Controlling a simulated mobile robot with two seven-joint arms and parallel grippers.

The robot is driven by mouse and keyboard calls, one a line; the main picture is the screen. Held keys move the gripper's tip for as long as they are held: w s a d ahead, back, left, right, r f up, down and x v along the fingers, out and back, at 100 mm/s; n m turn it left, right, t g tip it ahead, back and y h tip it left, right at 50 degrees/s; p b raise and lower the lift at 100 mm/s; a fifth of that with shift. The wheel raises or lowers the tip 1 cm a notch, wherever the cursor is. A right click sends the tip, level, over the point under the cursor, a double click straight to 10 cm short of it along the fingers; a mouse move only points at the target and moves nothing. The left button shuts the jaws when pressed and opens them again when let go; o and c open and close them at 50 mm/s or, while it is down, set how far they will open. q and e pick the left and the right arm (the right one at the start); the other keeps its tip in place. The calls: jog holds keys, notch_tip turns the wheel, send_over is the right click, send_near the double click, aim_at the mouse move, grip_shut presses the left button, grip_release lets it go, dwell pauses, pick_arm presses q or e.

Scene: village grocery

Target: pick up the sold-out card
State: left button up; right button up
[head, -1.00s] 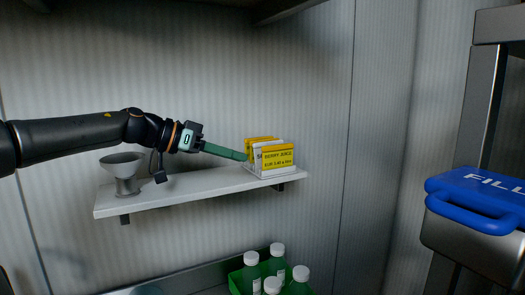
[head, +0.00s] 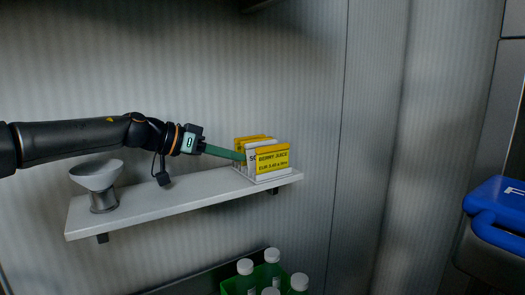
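A white card with dark letters starting "SO" (head: 251,158) stands in the card holder (head: 272,178) at the right end of the white shelf. Most of it is hidden behind a yellow "BERRY JUICE" card (head: 272,159). Other yellow cards (head: 252,140) stand behind it. My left gripper (head: 240,155) reaches in from the left with its green fingers pointing right, their tips at the left edge of the cards. The fingers overlap in this view, so their gap and any contact with the card cannot be told. My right gripper is out of view.
A grey funnel-shaped scoop or cup (head: 99,184) stands on the left of the shelf (head: 165,206), below my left arm. Below are white-capped bottles (head: 272,272) in a green crate (head: 229,288). A blue-lidded container (head: 497,210) is at the right.

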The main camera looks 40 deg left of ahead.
aim_at(252, 161)
pick_arm(q)
jog(key=shift+w+d+f, duration=0.2)
jog(key=shift+w+f, duration=0.05)
jog(key=shift+w, duration=0.35)
jog(key=shift+w+d+p, duration=0.2)
jog(key=shift+w+p, duration=0.2)
jog(key=shift+w, duration=0.2)
jog(key=x, duration=0.2)
jog(key=shift+w+d+p, duration=0.1)
jog(key=shift+w+p, duration=0.25)
jog(key=shift+w, duration=0.05)
jog(key=shift+w+d+f, duration=0.2)
jog(key=shift+w+d, duration=0.05)
jog(key=shift+w, duration=0.4)
grip_shut()
jog(key=shift+r, duration=0.1)
